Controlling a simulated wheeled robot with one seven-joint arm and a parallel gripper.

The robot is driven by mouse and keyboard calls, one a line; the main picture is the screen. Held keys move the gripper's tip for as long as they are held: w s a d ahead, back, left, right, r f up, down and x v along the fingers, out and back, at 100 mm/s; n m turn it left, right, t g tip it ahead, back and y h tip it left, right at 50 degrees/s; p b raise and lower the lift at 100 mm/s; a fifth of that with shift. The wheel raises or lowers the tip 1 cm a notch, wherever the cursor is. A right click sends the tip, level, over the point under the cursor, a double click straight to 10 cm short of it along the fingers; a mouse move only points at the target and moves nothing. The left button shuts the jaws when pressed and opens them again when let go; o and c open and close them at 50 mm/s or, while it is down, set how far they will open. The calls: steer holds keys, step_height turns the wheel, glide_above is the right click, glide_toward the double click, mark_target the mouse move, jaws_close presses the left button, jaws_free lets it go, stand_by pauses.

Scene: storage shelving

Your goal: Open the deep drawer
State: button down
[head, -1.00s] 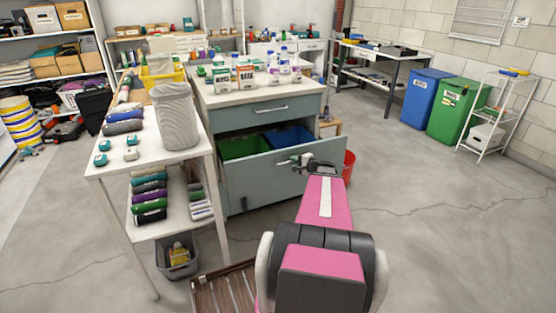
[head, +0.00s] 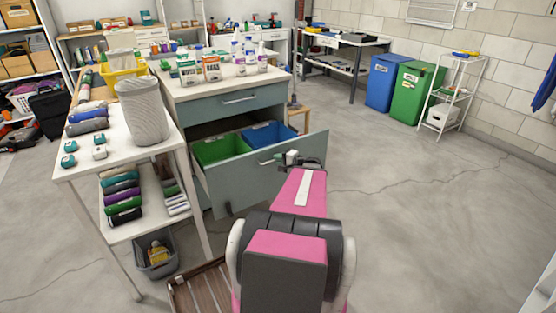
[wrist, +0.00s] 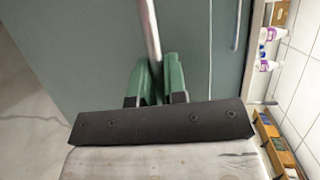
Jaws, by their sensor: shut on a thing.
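The deep drawer (head: 262,178) is the lower, tall-fronted drawer of the grey-green cabinet. It stands well out from the cabinet, and a green bin (head: 221,149) and a blue bin (head: 268,135) show inside it. My gripper (head: 290,158) is at the drawer's front, on its handle. In the wrist view my gripper's two green fingers (wrist: 159,80) are shut on the silver bar handle (wrist: 151,35), with the drawer front (wrist: 85,45) close behind. In the head view my arm hides part of the drawer front's lower right.
The shallow upper drawer (head: 235,101) is closed. The cabinet top (head: 215,88) holds boxes and bottles. A white table (head: 128,160) with a ribbed grey bin (head: 142,110) stands close on the left. A slatted wooden piece (head: 205,287) lies low in front. The floor at right is clear.

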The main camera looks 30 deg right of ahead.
steer(key=c, duration=1.2)
jaws_free()
steer(key=shift+o, duration=0.2)
steer(key=v, duration=1)
steer(key=shift+s+d, duration=0.2)
steer(key=shift+s, duration=0.15)
steer(key=w+a+f+n+g+h, duration=0.1)
steer(key=a+f+n+g+h, duration=0.2)
steer(key=a, duration=1.6)
steer(key=w+a+f+n+g+h, duration=0.2)
steer(key=a+n+g, duration=0.9)
steer(key=a, duration=0.9)
steer(key=shift+f+g+h, duration=0.4)
steer(key=shift+f+h, duration=0.05)
steer(key=shift+h, duration=0.15)
